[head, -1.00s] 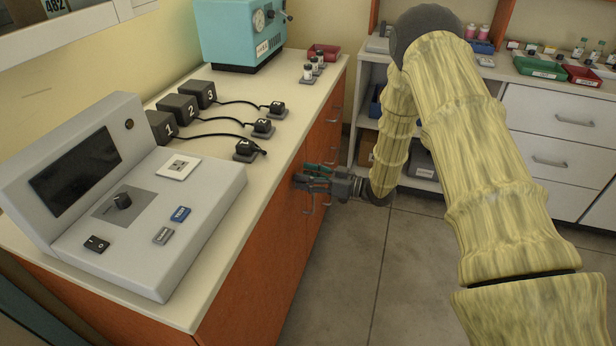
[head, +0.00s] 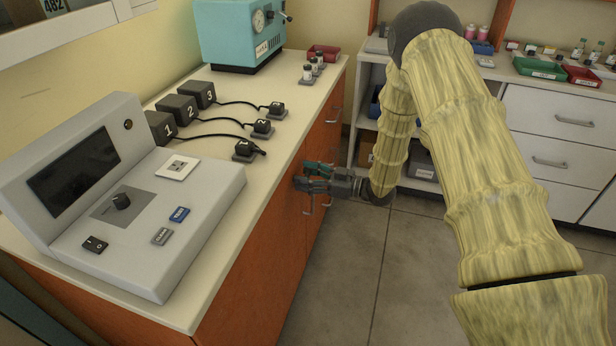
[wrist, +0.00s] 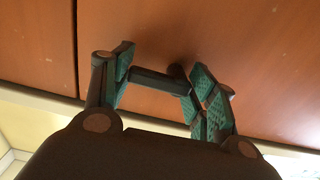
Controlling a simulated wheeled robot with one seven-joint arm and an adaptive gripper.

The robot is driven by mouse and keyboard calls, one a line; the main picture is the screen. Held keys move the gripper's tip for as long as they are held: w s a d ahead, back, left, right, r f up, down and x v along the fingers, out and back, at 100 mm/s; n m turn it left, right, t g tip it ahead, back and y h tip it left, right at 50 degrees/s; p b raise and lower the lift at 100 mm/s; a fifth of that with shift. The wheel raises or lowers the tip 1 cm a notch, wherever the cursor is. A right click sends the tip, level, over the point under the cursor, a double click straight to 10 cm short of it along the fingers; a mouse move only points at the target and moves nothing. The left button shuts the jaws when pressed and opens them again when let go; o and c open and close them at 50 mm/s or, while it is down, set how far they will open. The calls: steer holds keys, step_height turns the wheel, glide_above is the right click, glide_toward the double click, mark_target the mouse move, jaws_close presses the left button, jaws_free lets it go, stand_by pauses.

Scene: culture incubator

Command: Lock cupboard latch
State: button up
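The cupboard (head: 262,258) has orange-brown wooden fronts under the counter. My gripper (head: 300,176) is at this front, below the counter's edge. In the wrist view my gripper (wrist: 163,73) is open, with its teal-padded fingers apart. A dark latch bar (wrist: 160,82) lies between the fingers, close to the right pad. Its dark round end (wrist: 177,72) is against the wood. I cannot tell whether either pad touches the bar. In the head view the gripper hides the latch.
A vertical seam (wrist: 76,50) between panels runs left of the fingers in the wrist view. Metal handles (head: 336,113) stick out farther along the cupboard. A grey control console (head: 150,215) and several numbered black blocks (head: 202,94) stand on the counter. The floor (head: 410,270) is clear.

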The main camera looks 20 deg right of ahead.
steer(key=shift+o, duration=1.3)
steer(key=v, duration=1.2)
